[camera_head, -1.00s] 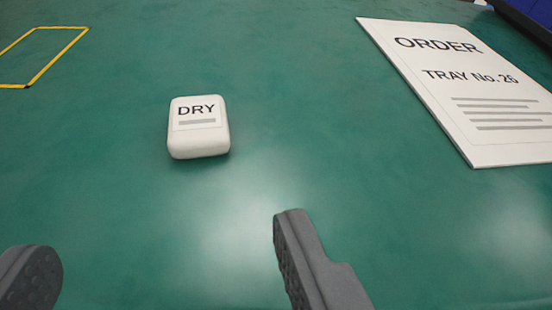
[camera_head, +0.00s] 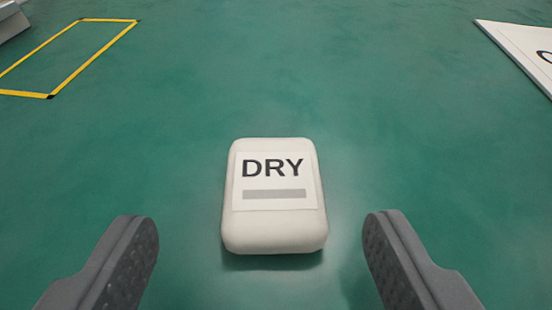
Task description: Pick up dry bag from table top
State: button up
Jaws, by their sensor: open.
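The dry bag (camera_head: 274,222) is a small white rounded block with a label reading DRY and a grey bar. It lies on the green table top (camera_head: 300,80), in the middle of the view. My gripper (camera_head: 260,228) is open, with one dark grey finger to the left of the bag and one to the right. Both fingers are apart from the bag, with a gap on each side. Nothing is between the fingertips except the bag, which sits at or slightly beyond them.
A yellow taped rectangle (camera_head: 92,57) is marked on the table at the upper left. A grey object (camera_head: 10,18) shows at the top left corner. Part of a white order sheet (camera_head: 520,45) is at the upper right. The table around the bag is clear.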

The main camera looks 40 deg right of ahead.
aim_at(272, 192)
jog(key=x, duration=0.4)
jog(key=shift+d, duration=0.2)
jog(key=c, duration=1)
jog(key=shift+c, duration=0.2)
jog(key=shift+r, duration=0.15)
